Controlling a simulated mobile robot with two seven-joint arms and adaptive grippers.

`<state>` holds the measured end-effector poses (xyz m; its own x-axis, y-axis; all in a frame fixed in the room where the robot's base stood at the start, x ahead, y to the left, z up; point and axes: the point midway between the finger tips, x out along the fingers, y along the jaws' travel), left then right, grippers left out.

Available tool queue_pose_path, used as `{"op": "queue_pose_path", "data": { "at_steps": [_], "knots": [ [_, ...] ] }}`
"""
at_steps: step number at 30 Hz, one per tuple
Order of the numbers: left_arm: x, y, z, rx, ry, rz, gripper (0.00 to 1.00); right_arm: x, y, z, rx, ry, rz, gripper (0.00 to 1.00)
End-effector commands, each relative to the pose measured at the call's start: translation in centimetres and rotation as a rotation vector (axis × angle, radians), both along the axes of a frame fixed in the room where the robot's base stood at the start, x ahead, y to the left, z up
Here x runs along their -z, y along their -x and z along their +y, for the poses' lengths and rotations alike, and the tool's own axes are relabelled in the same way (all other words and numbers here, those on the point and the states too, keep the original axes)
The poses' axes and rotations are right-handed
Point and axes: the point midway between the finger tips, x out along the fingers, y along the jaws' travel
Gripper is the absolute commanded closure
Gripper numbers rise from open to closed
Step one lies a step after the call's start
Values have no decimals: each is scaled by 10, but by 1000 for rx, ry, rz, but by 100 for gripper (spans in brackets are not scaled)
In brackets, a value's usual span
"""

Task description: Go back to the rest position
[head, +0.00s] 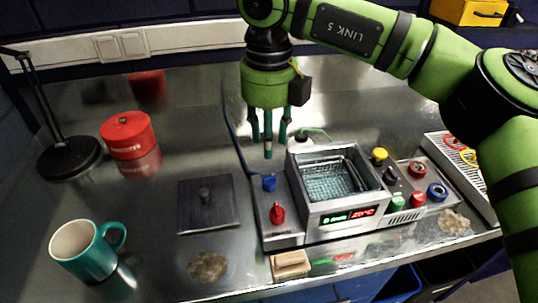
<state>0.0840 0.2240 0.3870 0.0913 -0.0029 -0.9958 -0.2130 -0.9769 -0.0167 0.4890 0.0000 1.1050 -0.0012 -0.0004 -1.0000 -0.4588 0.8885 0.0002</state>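My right gripper (268,142) hangs from the green arm that comes in from the right. It points down above the metal bench top, behind and left of the ultrasonic cleaner. Its green fingers are spread apart, with nothing visible between them. The cleaner (300,225) has an open tank with a wire basket (335,180) inside and a lit display on its front. My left gripper is not in the view.
A red tin (127,134) and a black lamp base (70,158) stand at the left. A teal mug (88,252) stands at the front left, near a dark square plate with a knob (208,212). Coloured knobs and a grey tray (470,178) are at the right.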

Motion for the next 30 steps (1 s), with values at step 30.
{"op": "queue_pose_path", "data": {
  "at_steps": [30],
  "knots": [
    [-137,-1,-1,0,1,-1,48,-154,0,0,-1,0,0,61]
  ]
}}
